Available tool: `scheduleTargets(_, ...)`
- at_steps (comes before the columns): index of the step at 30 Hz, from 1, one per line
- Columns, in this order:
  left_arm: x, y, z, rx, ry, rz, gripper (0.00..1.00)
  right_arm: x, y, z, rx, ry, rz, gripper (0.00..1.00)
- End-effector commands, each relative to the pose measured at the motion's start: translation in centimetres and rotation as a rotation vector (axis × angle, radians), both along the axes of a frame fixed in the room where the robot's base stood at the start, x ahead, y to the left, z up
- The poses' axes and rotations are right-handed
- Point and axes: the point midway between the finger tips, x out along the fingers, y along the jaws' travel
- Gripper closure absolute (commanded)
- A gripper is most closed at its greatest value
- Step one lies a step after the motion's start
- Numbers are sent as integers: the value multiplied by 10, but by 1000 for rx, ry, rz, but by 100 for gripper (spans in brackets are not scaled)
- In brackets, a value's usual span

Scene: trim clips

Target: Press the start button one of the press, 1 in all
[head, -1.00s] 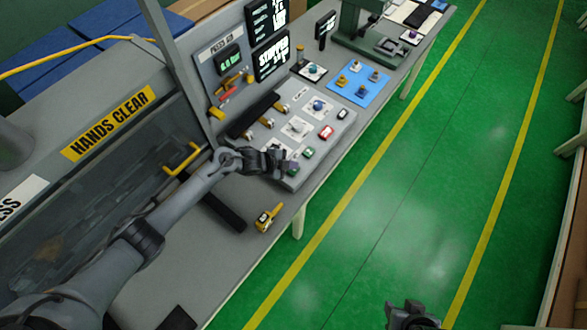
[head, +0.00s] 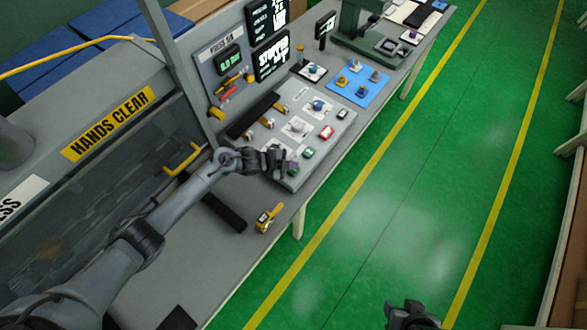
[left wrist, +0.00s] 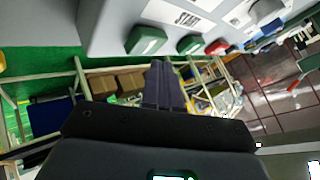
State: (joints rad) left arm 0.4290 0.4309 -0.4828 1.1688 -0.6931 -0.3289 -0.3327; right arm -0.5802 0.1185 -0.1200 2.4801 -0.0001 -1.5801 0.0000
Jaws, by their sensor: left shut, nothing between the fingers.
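The control panel (head: 345,114) of the press is a grey sloped box on the bench. A green button (head: 308,153) and a red button (head: 326,132) sit along its near edge. My left gripper (head: 292,168) is shut and empty over the panel's near left corner, where it partly hides what lies beneath. In the left wrist view its shut fingers (left wrist: 163,85) show below two green buttons, one to the left (left wrist: 146,40) and one to the right (left wrist: 190,45), with a red button (left wrist: 216,47) beyond. Contact cannot be told. My right gripper (head: 408,312) is low in the head view, jaws unclear.
The press guard with a "HANDS CLEAR" sign (head: 108,123) and yellow handle (head: 184,160) stands left. A yellow tool (head: 268,217) lies on the bench near its edge. A blue mat (head: 357,83) with knobs lies beyond the panel. The green floor is clear.

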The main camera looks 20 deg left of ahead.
Motion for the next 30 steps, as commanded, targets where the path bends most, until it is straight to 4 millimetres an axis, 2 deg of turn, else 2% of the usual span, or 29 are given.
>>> scheduleTargets(30, 0, 0, -9, 0, 0, 0, 100, 0, 1, -7, 4, 1, -2, 57)
